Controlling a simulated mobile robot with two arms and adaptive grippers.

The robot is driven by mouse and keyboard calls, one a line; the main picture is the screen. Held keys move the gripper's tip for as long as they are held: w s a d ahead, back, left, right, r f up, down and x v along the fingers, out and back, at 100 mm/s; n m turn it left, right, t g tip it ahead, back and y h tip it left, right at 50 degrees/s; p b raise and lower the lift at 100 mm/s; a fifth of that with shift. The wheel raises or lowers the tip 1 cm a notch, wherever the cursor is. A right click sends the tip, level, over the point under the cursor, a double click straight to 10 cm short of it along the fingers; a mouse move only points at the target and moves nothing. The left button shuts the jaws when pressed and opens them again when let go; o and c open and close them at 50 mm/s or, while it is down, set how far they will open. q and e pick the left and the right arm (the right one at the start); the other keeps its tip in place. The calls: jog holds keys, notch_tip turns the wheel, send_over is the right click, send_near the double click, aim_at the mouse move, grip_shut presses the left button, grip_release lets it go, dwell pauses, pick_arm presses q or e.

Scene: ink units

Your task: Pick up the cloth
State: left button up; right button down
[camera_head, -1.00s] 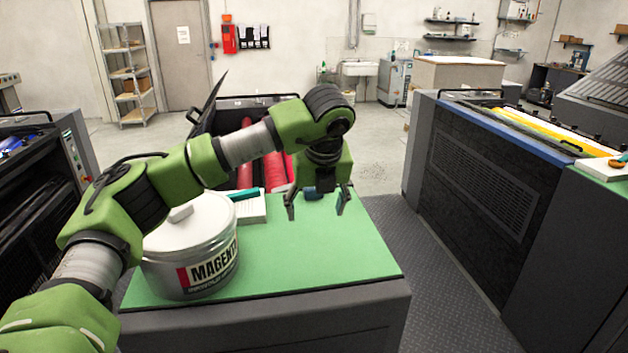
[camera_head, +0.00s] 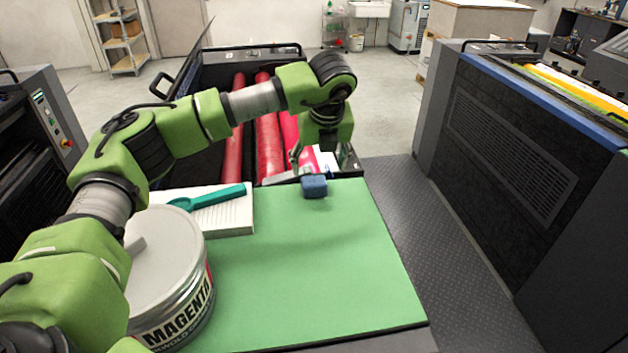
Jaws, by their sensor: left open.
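A small blue bundle (camera_head: 314,187), which may be the cloth, lies at the far edge of the green mat (camera_head: 305,270). I cannot make out its fabric. My left gripper (camera_head: 320,163) points down just beyond and above the blue bundle. It is open, and its fingers are partly lost against the dark machine edge behind. I cannot tell whether a finger touches the bundle. My right gripper is not in view.
A magenta ink tin (camera_head: 170,285) stands at the mat's left, with a white pad (camera_head: 235,215) bearing a teal spatula (camera_head: 207,197) behind it. Red rollers (camera_head: 268,140) lie in the open machine beyond. The mat's right and front are clear.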

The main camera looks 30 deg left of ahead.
aim_at(314, 181)
pick_arm(q)
jog(key=p+x, duration=0.1)
jog(key=x, duration=0.3)
jog(key=shift+w+a+f+p, duration=0.2)
jog(key=shift+a+p, duration=0.05)
jog(key=shift+p, duration=0.1)
jog(key=x, duration=0.1)
jog(key=p+x, duration=0.2)
jog(key=x, duration=0.1)
jog(key=shift+s+a+f, duration=0.1)
jog(key=shift+a, duration=0.2)
jog(key=shift+f, duration=0.15)
jog(key=c, duration=1)
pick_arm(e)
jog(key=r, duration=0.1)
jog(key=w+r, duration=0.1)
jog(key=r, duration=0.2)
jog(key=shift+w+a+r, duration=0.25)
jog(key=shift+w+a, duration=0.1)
